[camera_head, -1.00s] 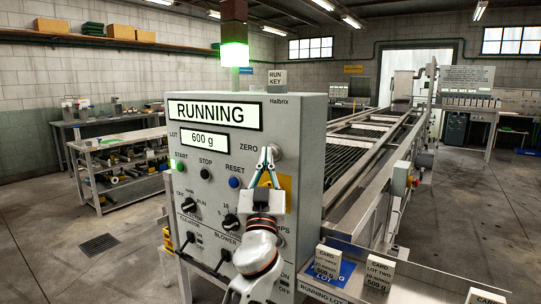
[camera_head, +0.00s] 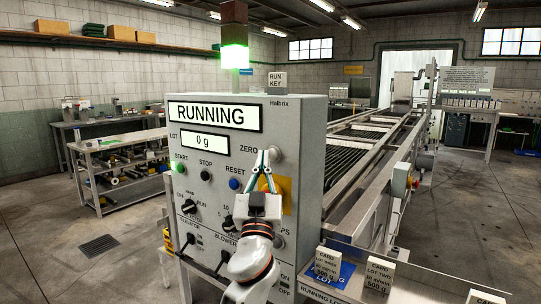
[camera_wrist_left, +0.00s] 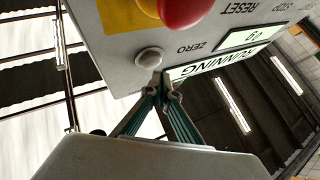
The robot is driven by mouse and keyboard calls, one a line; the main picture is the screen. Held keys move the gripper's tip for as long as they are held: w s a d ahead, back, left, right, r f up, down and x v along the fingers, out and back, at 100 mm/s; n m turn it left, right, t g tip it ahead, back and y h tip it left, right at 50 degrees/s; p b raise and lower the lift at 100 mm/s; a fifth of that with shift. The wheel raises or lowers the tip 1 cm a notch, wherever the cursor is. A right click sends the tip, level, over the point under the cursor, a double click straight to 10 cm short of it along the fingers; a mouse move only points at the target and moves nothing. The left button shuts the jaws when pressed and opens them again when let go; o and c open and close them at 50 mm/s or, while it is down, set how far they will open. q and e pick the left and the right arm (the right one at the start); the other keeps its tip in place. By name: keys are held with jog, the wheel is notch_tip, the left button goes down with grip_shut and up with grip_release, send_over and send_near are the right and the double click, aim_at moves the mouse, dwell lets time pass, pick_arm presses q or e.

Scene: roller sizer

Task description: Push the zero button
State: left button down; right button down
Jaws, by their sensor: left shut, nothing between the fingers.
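The control panel (camera_head: 300,125) reads RUNNING on its large display (camera_head: 215,115) and 0 g on the LOT display (camera_head: 205,142). The pale round zero button (camera_head: 278,153) sits right of the ZERO label. It also shows in the left wrist view (camera_wrist_left: 150,58), standing out from the panel. My left gripper (camera_head: 268,153) is shut and empty, its fingertips close in front of the panel beside the button. In the left wrist view the fingertips (camera_wrist_left: 164,82) appear just off the button, with a small gap. My right gripper is not in view.
A red mushroom button (camera_wrist_left: 183,10) on a yellow plate (camera_head: 285,190) is close to my left gripper, partly hidden by it in the head view. The blue RESET button (camera_head: 234,183) lies to the left. Lot cards (camera_head: 380,272) stand on the ledge below right.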

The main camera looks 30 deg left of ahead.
pick_arm(q)
jog(key=shift+s, duration=0.1)
jog(key=s, duration=0.2)
jog(key=s+p, duration=0.1)
jog(key=s, duration=0.2)
jog(key=shift+a, duration=0.2)
dwell(0.9)
